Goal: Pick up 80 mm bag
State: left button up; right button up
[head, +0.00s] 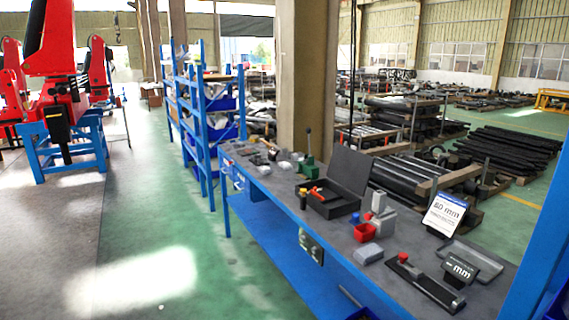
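A white rectangular packet with a blue top edge (444,214) leans upright at the back right of the blue workbench's grey top. Its large print ends in "mm"; the number looks like 80 or 60 and is too small to read surely. A dark piece marked "mm" (463,267) lies in front of it, its number unclear. I cannot tell which of them is the 80 mm bag. Neither gripper is in view.
A blue shelf (208,110) stands beyond. The green floor at left (180,240) is clear.

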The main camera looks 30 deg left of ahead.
aim_at(265, 170)
jog(key=i+j+u, duration=0.1)
jog(key=i+j, duration=0.55)
jog(key=i+j+u, duration=0.15)
jog(key=i+j, duration=0.6)
jog(key=i+j+u, duration=0.1)
jog(key=i+j, duration=0.6)
jog(key=i+j+u, duration=0.15)
jog(key=i+j, duration=0.4)
jog(key=i, duration=0.2)
